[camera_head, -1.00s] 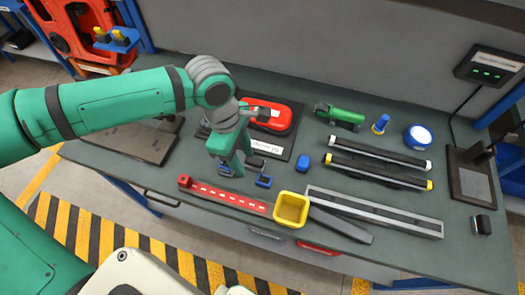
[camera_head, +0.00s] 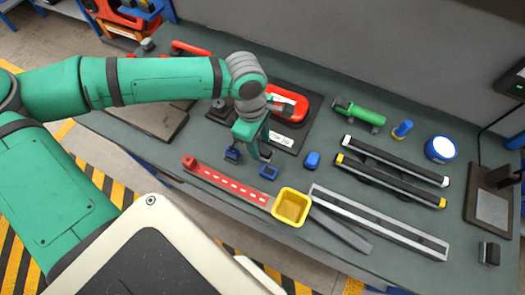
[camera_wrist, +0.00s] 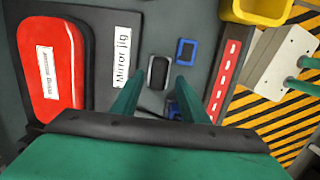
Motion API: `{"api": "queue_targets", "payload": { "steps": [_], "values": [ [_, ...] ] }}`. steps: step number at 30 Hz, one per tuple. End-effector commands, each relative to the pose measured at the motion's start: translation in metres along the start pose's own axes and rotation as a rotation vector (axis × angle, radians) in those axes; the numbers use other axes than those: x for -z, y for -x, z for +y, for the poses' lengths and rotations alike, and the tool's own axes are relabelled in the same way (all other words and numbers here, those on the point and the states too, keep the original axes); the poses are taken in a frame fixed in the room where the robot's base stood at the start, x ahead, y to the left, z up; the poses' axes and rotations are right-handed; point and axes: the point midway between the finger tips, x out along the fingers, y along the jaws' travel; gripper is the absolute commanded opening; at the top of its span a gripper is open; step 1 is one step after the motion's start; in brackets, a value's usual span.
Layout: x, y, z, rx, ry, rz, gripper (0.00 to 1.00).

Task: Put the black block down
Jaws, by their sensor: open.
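The black block (camera_head: 265,155), small with a greyish top, rests on the green bench just to the right of my gripper's fingers in the head view. In the wrist view the black block (camera_wrist: 158,72) sits at the fingertips, in line with the gap between them. My gripper (camera_head: 255,156) is open, pointing down close to the bench. In the wrist view its two green fingers (camera_wrist: 158,84) are spread, with nothing clamped. Whether a finger touches the block cannot be told.
The mirror jig (camera_head: 287,137) with a red mirror housing (camera_head: 291,104) is behind. A red strip (camera_head: 228,183) and yellow bin (camera_head: 291,207) stand in front. Another black block (camera_head: 489,253) is far right.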

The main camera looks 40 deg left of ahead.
Motion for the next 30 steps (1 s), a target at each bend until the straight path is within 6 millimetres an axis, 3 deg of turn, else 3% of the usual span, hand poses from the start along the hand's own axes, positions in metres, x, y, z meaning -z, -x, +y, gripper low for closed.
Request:
{"api": "queue_targets", "payload": {
  "steps": [9, 17, 18, 23, 30],
  "values": [
    [-0.002, -0.040, 0.002, 0.002, -0.002, -0.001, 0.41],
    [-0.001, -0.043, 0.003, 0.000, -0.002, 0.000, 0.41],
    [-0.001, -0.043, 0.003, 0.000, -0.002, 0.000, 0.38],
    [-0.001, -0.043, 0.002, 0.000, -0.002, 0.000, 0.00],
    [-0.002, -0.042, 0.003, 0.000, -0.002, 0.000, 0.00]
  ]
}}
